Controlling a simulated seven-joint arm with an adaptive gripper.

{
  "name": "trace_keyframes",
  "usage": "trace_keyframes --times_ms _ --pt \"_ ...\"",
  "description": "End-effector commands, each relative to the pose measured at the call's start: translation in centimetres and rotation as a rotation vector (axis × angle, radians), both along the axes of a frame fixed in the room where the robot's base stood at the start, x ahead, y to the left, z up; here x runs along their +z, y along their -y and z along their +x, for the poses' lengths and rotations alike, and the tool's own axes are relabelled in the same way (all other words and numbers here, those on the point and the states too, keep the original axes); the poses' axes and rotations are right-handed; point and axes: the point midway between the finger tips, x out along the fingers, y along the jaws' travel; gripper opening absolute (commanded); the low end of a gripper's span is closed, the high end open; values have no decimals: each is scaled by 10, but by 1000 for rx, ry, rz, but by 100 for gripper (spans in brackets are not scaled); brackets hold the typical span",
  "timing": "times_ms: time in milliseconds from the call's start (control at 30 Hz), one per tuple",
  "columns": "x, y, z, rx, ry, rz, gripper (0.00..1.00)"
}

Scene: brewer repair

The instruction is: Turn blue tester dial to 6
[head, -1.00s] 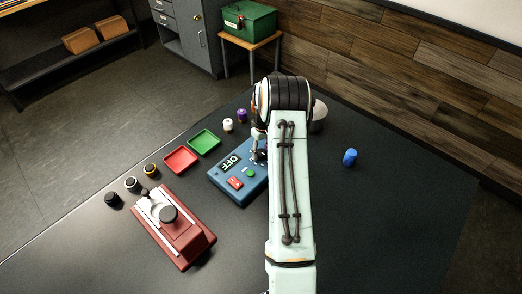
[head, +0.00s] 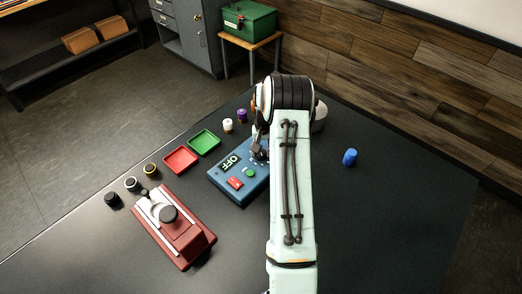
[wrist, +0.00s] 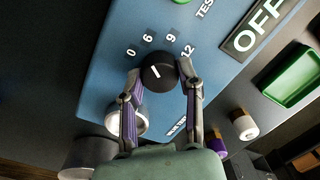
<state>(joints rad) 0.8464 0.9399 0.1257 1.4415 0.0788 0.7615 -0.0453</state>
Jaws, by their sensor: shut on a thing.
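The blue tester (head: 218,183) lies on the dark table, partly hidden behind my arm in the head view. Its display (head: 230,162) reads OFF; the display also shows in the wrist view (wrist: 258,25). In the wrist view the black round dial (wrist: 158,72) has a short white line and the marks 0, 6, 9 and 12 around it. My gripper (wrist: 161,80) is shut on the dial, one finger on each side.
A red button (head: 235,183) and a green button (head: 250,173) sit on the tester. Red (head: 181,160) and green (head: 204,142) trays lie beside it. A dark red device (head: 185,240) stands at front left. A blue cylinder (head: 350,157) stands right, with clear table around it.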

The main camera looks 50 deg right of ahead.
Motion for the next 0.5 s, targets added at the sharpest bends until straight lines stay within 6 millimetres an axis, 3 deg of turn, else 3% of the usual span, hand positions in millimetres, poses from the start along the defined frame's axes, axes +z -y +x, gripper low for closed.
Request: trace_keyframes --times_ms 500 --pt "-2 0 -1 -117 -1 0 0"
